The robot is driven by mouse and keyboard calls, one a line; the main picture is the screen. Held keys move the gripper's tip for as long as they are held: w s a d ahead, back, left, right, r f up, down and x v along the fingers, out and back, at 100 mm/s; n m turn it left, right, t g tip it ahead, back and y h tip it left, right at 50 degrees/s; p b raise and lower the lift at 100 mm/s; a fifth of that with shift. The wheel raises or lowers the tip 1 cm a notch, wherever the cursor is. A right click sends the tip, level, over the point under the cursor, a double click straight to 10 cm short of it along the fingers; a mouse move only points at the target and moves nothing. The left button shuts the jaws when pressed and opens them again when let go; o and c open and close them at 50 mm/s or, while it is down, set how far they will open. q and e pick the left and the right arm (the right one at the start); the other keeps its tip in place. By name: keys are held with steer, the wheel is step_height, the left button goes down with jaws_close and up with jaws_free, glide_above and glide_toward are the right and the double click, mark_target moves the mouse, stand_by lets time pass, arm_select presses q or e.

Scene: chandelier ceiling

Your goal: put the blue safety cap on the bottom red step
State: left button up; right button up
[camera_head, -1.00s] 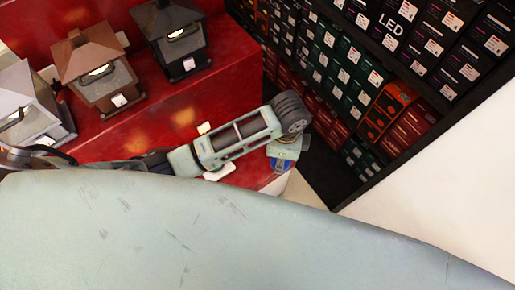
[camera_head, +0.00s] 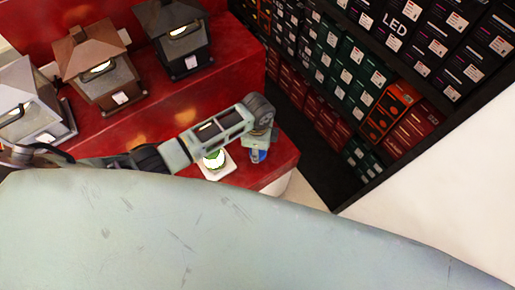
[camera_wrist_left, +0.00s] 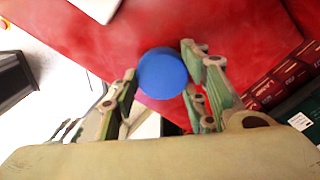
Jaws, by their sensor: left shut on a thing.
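The blue safety cap (camera_wrist_left: 162,74) is a round blue disc between the fingers of my left gripper in the left wrist view. In the head view, part of the blue cap (camera_head: 258,156) shows under the end of my left arm. My left gripper (camera_head: 258,144) is shut on it, and my wrist partly hides the fingers there. The bottom red step (camera_head: 280,160) lies below and around the cap; the red surface also fills the upper part of the left wrist view (camera_wrist_left: 235,30). The gap between cap and step is hard to judge. My right gripper is not in view.
Several lanterns (camera_head: 100,70) stand on the upper step. Shelves of boxed goods (camera_head: 375,80) rise at the right. The step's right end is bare.

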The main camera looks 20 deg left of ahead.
arm_select(q)
steer(key=o, duration=1.1)
steer(key=shift+f, duration=0.1)
steer(key=shift+c, duration=0.2)
step_height(320, 180, up, 12)
steer(key=p, duration=0.1)
steer(key=shift+r, duration=0.2)
